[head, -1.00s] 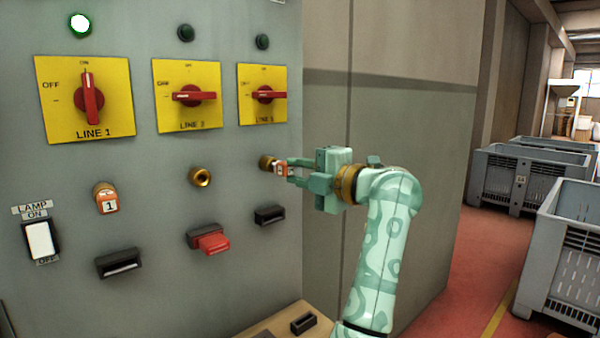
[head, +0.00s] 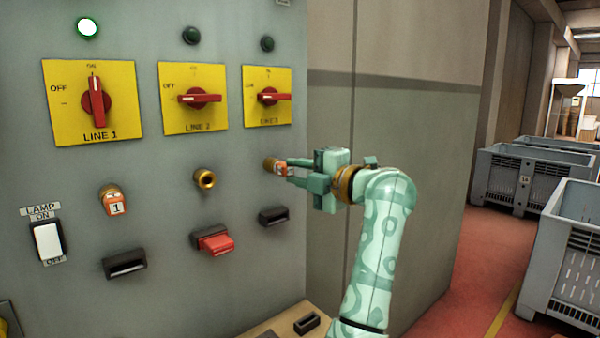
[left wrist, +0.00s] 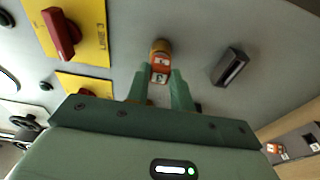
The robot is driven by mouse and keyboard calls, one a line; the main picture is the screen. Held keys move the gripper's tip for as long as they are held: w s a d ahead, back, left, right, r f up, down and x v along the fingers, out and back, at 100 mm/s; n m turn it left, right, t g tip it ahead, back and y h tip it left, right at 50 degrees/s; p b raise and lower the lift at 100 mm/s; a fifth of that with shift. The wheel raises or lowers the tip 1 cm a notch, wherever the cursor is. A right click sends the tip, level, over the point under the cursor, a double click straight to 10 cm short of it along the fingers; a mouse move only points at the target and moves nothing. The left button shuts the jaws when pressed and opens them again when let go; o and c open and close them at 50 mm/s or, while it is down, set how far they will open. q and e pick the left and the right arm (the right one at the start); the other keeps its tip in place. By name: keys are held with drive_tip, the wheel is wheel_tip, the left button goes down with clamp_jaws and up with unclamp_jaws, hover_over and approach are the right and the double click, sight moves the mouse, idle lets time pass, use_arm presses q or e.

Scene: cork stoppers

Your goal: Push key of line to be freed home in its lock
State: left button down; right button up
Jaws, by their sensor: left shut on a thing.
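The key with an orange and white tag (head: 281,169) is at the brass lock (head: 270,164) below the LINE 3 switch (head: 267,97). My left gripper (head: 291,173) is shut on this key. In the left wrist view the tagged key (left wrist: 160,68) lies between the fingertips (left wrist: 160,84), against the brass lock (left wrist: 161,46). I cannot tell how deep the key sits. The LINE 3 and LINE 2 (head: 199,99) handles lie horizontal; the LINE 1 (head: 95,102) handle is upright at ON. Key 1 (head: 115,204) is in the lock under LINE 1. My right gripper is not in view.
The middle brass lock (head: 204,179) holds no key. Black slots sit below the locks; a red piece (head: 215,243) sticks out of the middle one. A lamp rocker (head: 47,241) is at left. A ledge (head: 268,330) with a black block (head: 307,323) is below. Grey crates (head: 565,245) stand at right.

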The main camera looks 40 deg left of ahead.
use_arm(q)
drive_tip(key=c, duration=1.1)
unclamp_jaws()
drive_tip(key=shift+a, duration=0.1)
drive_tip(key=shift+c, duration=0.2)
drive_tip(key=w+d+p, duration=0.1)
drive_tip(key=d+p, duration=0.1)
drive_tip(key=d, duration=1.4)
drive_tip(key=shift+d, duration=0.25)
